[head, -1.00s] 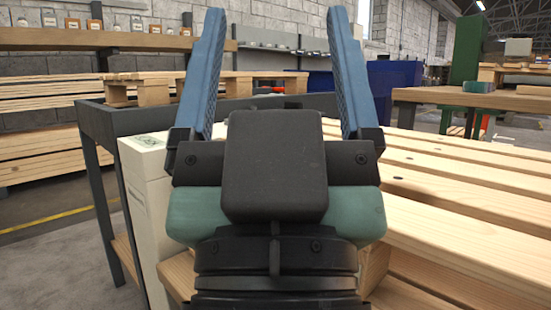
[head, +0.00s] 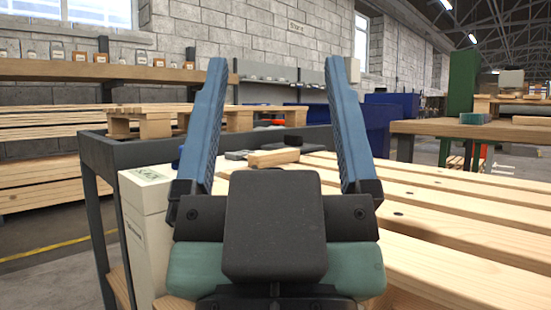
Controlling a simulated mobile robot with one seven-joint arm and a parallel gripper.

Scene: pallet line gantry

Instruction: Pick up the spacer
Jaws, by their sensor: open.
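My gripper (head: 276,62) is open and empty. Its two blue fingers stand far apart and point up and away over the table. A short light-wood block (head: 273,157) shows between the fingers, beyond the gripper body. It looks like the spacer, though the picture does not name it. It lies at the far end of the slatted wooden pallet (head: 455,198), apart from my gripper. The gripper body hides the area just in front of the block.
A small grey piece (head: 238,155) and a dark piece (head: 292,140) lie close to the block. A dark-framed table (head: 115,142) and a cream box (head: 150,200) stand at left. A blue bin (head: 388,112) is behind at right. A wooden pallet (head: 150,122) sits farther back.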

